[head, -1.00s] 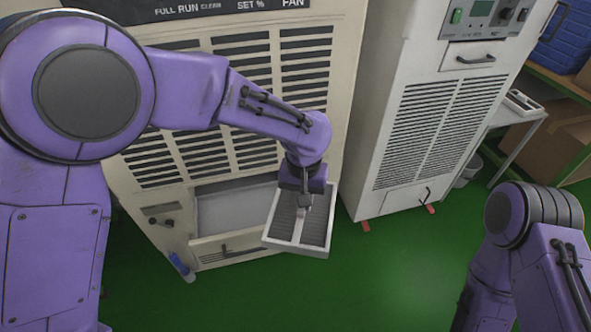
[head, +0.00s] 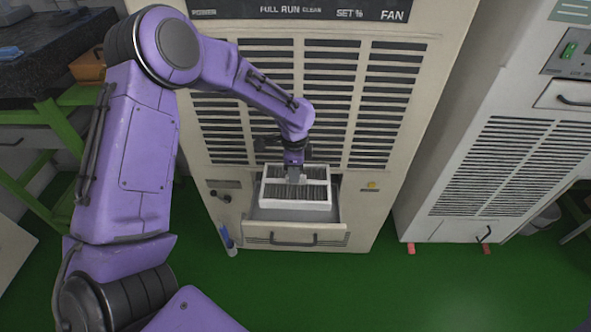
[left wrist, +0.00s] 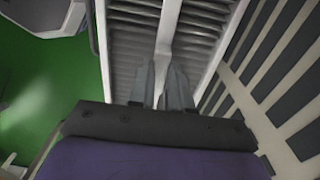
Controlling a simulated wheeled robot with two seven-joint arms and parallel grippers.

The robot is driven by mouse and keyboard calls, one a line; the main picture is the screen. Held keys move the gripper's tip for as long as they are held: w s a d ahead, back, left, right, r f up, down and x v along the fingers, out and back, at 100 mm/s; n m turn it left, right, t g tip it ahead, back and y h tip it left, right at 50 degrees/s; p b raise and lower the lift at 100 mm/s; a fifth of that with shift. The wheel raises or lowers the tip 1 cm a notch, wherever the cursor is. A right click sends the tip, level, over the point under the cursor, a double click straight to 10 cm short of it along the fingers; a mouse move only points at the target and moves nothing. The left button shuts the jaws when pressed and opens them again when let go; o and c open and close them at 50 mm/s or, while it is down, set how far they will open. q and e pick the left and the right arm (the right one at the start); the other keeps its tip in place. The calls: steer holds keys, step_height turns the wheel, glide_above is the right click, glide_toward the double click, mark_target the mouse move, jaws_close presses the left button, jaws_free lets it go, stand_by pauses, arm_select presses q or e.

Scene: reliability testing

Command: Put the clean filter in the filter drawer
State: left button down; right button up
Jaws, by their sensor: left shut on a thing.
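The clean filter (head: 296,204) is a white-framed, grey-pleated panel with a bar across its middle. My left gripper (head: 295,178) is shut on that bar; the left wrist view shows the fingers (left wrist: 163,88) gripping the filter's white bar (left wrist: 168,40). The filter drawer (head: 296,236) is pulled open low on the beige machine. The filter is over the drawer opening and hides much of its inside. I cannot tell whether it touches the drawer floor. My right gripper is not in view.
The beige machine (head: 400,150) with slatted vents stands right behind the drawer. A second white cabinet (head: 490,170) is to the right. A small blue and white bottle (head: 228,241) is on the floor left of the drawer. Green floor in front is clear.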

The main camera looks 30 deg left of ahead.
arm_select(q)
steer(key=shift+f+b, duration=2.1)
steer(key=shift+b, duration=0.5)
steer(key=shift+w+f+b, duration=0.1)
steer(key=shift+f+b, duration=0.7)
steer(key=shift+f, duration=2.3)
steer(key=c, duration=1)
jaws_free()
steer(key=shift+r, duration=0.15)
step_height(320, 180, up, 10)
steer(key=shift+r+p, duration=0.2)
steer(key=shift+p, duration=0.25)
